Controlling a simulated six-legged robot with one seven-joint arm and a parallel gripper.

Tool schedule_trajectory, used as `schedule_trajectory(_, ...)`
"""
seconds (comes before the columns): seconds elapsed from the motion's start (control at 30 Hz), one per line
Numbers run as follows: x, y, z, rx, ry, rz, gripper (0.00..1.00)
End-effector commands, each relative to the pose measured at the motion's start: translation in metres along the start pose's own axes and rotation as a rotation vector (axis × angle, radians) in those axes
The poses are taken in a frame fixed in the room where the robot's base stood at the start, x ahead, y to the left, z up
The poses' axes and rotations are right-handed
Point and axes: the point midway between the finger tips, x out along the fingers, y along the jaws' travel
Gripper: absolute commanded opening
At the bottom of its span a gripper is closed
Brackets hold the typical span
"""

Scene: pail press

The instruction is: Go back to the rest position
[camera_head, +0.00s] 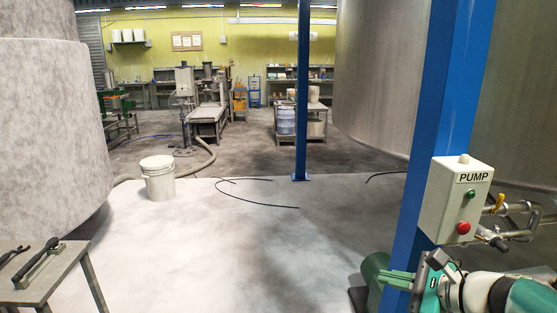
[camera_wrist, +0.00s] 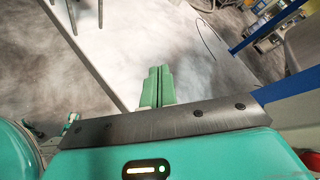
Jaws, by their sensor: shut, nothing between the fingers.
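My gripper (camera_wrist: 157,72) shows in the wrist view with its two green fingers together, shut and empty, above the pale floor. In the head view my gripper (camera_head: 386,276) is at the lower right, pointing left. It is in front of the foot of a blue post and below a white PUMP box (camera_head: 447,215). The box has a green button above a red one and a knob on top. The fingers touch nothing that I can make out.
The blue post (camera_head: 447,90) and metal pipes (camera_head: 520,225) stand close to my arm. A green motor-like body (camera_head: 370,278) is beside the fingers. A white pail (camera_head: 158,182) stands on the floor. A small metal table (camera_head: 40,288) is at lower left. The middle floor is mostly clear, with a thin black cable.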

Motion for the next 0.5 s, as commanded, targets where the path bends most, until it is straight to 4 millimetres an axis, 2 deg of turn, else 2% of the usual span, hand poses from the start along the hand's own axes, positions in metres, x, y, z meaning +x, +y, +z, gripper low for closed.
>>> schedule_trajectory(0.03,0.006,0.022,0.016,-0.134,0.013,0.084,0.00)
schedule_trajectory(0.1,0.011,0.052,0.029,-0.335,0.040,0.204,0.00)
schedule_trajectory(0.2,0.011,0.090,0.042,-0.636,0.077,0.364,0.00)
schedule_trajectory(0.3,0.005,0.119,0.046,-0.948,0.117,0.511,0.00)
schedule_trajectory(0.4,-0.004,0.139,0.048,-1.269,0.160,0.645,0.00)
schedule_trajectory(0.5,-0.015,0.148,0.047,-1.554,0.208,0.758,0.00)
